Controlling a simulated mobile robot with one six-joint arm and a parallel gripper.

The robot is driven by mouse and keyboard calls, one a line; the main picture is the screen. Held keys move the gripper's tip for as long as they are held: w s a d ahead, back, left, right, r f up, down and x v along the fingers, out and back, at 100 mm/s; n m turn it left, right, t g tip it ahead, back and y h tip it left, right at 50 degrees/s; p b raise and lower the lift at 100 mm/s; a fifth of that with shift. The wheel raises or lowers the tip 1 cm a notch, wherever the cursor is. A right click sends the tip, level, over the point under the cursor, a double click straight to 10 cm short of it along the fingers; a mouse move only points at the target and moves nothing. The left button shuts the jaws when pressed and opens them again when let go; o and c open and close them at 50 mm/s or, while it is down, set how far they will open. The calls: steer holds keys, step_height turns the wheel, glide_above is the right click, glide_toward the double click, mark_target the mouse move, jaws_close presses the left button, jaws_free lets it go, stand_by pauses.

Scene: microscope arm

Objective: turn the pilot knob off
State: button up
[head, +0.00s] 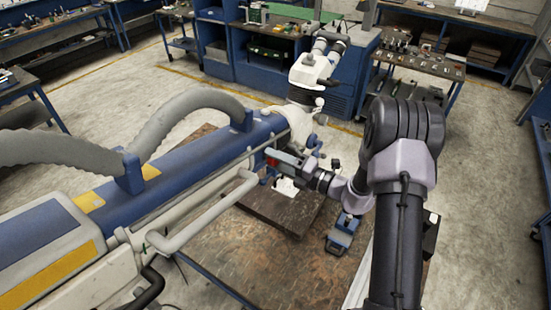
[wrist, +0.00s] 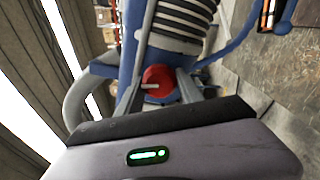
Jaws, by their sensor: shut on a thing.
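The red pilot knob (wrist: 160,78) sits in the middle of the wrist view, with a pale pointer mark on its face pointing left. My gripper (wrist: 159,92) has one finger on each side of the knob and is shut on it. In the head view my gripper (head: 280,160) reaches left to the side of the blue and white microscope arm (head: 205,145). A bit of red from the knob (head: 271,161) shows at its fingertips there. The fingers hide the sides of the knob.
A thick grey hose (head: 190,108) loops over the arm, and a pale rail (head: 205,215) runs along its side near my gripper. The microscope head (head: 316,65) stands beyond. Below is a worn table (head: 285,265) with a small blue device (head: 343,232) on it.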

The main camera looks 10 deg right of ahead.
stand_by(0.3)
steer(key=o, duration=1.4)
steer(key=b+v, duration=0.3)
steer(key=v, duration=1.4)
steer(key=shift+s+d+r, duration=0.1)
steer(key=shift+s+d, duration=0.1)
